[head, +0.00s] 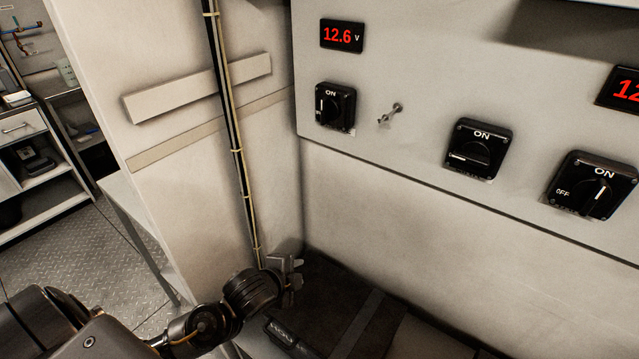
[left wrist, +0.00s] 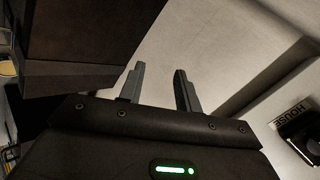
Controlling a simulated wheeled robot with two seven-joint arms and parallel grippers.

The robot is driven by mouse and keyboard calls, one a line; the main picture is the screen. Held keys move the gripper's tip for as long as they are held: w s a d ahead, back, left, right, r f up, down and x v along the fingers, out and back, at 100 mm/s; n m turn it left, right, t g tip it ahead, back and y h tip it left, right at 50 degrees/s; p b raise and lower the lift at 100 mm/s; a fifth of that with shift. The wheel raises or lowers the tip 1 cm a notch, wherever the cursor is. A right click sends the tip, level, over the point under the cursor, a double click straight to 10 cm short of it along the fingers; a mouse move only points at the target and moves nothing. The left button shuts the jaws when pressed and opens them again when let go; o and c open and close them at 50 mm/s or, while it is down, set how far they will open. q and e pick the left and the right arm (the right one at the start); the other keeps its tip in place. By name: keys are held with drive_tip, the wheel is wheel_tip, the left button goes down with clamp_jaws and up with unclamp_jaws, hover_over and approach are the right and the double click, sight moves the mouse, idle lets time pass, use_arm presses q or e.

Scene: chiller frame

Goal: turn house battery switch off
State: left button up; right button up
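Three black rotary switches are on the pale panel in the head view. The left switch (head: 336,106) and the right switch (head: 593,185) have knobs that look upright, toward ON. The middle switch (head: 479,148) has its knob lying sideways. Their name labels are not readable there. In the left wrist view, a HOUSE label (left wrist: 292,112) sits beside a partly cut-off black switch (left wrist: 306,147) at the right edge. My left gripper (head: 297,270) is low, below and left of the left switch, apart from the panel. Its fingers (left wrist: 158,85) are spread with nothing between. My right gripper is not shown.
A red voltage display (head: 342,36) reads 12.6 V above the left switch. A small metal toggle or key (head: 390,114) sticks out right of that switch. A cable run (head: 234,130) goes down the left wall. A dark strapped box (head: 340,300) lies below the panel.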

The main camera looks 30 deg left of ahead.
use_arm(q)
drive_tip(key=w+a+r+m+t+h, duration=0.1)
drive_tip(key=w+a+r+m+t, duration=0.15)
drive_tip(key=w+r+m, duration=0.45)
drive_tip(key=w+a+r+m+t, duration=0.1)
drive_tip(key=w+r+m+t, duration=0.3)
drive_tip(key=r, duration=0.6)
drive_tip(key=m+t+h, duration=0.2)
drive_tip(key=m, duration=1)
approach(322, 111)
drive_tip(key=shift+g, duration=0.25)
drive_tip(key=w+p, duration=0.1)
drive_tip(key=w, duration=0.1)
drive_tip(key=w+p, duration=0.1)
drive_tip(key=w, duration=0.2)
drive_tip(key=w+d+p, duration=0.1)
drive_tip(key=w+p, duration=0.1)
drive_tip(key=w, duration=0.1)
drive_tip(key=shift+w+d+r, duration=0.1)
drive_tip(key=shift+w+r, duration=0.05)
drive_tip(key=shift+r, duration=0.25)
drive_tip(key=shift+w+d+f, duration=0.1)
drive_tip(key=shift+w, duration=0.5)
drive_tip(key=shift+c, duration=0.4)
